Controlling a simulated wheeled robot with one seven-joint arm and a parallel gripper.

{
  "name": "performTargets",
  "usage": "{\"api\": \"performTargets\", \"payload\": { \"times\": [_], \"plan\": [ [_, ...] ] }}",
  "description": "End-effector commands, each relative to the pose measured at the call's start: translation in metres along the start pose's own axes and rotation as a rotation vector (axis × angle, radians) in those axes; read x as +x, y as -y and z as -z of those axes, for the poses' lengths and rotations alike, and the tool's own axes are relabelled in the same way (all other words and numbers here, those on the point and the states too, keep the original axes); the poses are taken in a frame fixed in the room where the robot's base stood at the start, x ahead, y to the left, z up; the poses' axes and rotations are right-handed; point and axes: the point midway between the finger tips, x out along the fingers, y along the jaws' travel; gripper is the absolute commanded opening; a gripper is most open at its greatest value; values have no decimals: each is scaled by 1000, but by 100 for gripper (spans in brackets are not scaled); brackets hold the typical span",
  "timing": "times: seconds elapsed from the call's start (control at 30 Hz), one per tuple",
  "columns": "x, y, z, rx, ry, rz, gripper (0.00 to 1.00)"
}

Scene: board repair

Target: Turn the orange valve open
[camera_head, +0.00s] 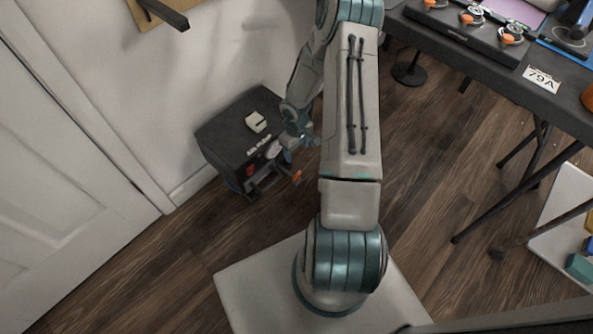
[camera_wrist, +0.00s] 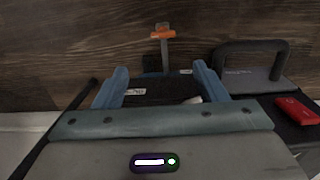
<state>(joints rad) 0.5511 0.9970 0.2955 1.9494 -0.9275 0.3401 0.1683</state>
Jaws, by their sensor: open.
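The orange valve (camera_head: 297,177) sticks out at the front of a dark box (camera_head: 225,134) on the floor. In the wrist view the valve (camera_wrist: 162,33) is an orange crosspiece at the end of a grey stem, ahead of the fingertips. My gripper (camera_head: 303,142) is close to the front of the box. In the wrist view my gripper (camera_wrist: 161,75) has its two blue fingers apart, with nothing clasped between them. The stem lines up with the gap between the fingers. The head view does not show the exact distance from gripper to valve.
A dark handle (camera_wrist: 250,62) and a red switch-like part (camera_wrist: 298,111) are right of my gripper. A white piece (camera_head: 256,121) lies on the box. The wall and white door (camera_head: 70,190) are left. A dark table (camera_head: 480,62) stands right; wooden floor lies between.

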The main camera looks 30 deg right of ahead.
Motion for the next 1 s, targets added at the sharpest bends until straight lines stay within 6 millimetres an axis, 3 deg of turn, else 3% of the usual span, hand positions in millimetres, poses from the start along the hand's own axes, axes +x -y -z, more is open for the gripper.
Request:
{"api": "performTargets", "payload": {
  "times": [0.27, 0.8, 1.0],
  "plan": [
    [28, 2, 0, -8, -12, 23, 65],
    [134, 5, 1, -7, -10, 23, 65],
    [150, 5, 1, -6, -10, 22, 65]
  ]
}}
